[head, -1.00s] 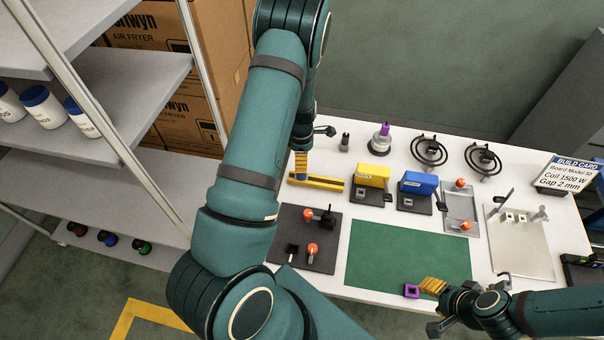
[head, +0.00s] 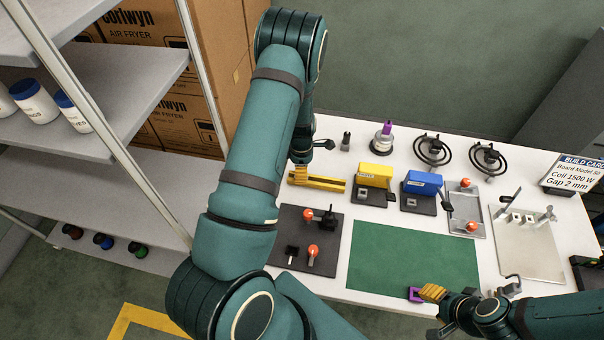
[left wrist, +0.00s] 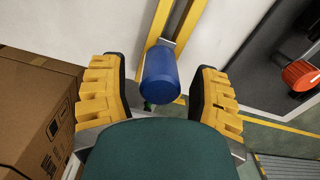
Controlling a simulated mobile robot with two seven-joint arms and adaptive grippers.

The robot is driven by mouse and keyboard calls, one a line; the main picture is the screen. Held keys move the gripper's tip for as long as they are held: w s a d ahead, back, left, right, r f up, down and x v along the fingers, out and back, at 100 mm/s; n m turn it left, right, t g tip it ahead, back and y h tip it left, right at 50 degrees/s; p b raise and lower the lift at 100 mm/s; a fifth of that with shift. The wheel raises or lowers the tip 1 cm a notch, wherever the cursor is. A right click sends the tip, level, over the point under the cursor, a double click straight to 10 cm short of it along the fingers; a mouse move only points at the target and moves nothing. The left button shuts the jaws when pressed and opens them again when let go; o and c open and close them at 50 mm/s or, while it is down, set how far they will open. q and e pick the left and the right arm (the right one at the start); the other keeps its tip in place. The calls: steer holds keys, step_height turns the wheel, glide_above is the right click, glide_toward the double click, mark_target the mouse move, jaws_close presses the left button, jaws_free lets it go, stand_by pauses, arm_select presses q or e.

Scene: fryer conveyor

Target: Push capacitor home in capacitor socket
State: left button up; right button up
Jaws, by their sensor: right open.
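A blue cylinder (left wrist: 160,78), which looks like the capacitor, sits at the end of a yellow rail (left wrist: 183,28) in the left wrist view. My left gripper (left wrist: 158,95) is open, with one yellow finger on each side of the cylinder and gaps between. In the head view the left gripper (head: 301,171) is over the left end of the yellow rail (head: 325,182), and the cylinder is hidden. I cannot make out the capacitor socket. My right gripper (head: 432,292) is open by the green mat's (head: 410,255) front edge, close to a purple square ring (head: 414,295).
A dark plate (head: 305,240) with orange-knobbed parts lies left of the mat. Yellow (head: 376,173) and blue (head: 423,182) blocks, coils (head: 433,150) and a metal tray (head: 463,208) stand behind it. A shelf rack (head: 150,180) is on the left. The mat is mostly clear.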

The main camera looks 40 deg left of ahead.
arm_select(q)
jaws_close()
steer(key=shift+r, duration=0.15)
arm_select(e)
steer(key=shift+r, duration=0.1)
arm_select(q)
steer(key=shift+r+p, duration=1.8)
steer(key=shift+r, duration=0.6)
arm_select(e)
step_height(320, 180, up, 3)
steer(key=shift+r, duration=0.2)
arm_select(q)
steer(key=shift+f, duration=0.1)
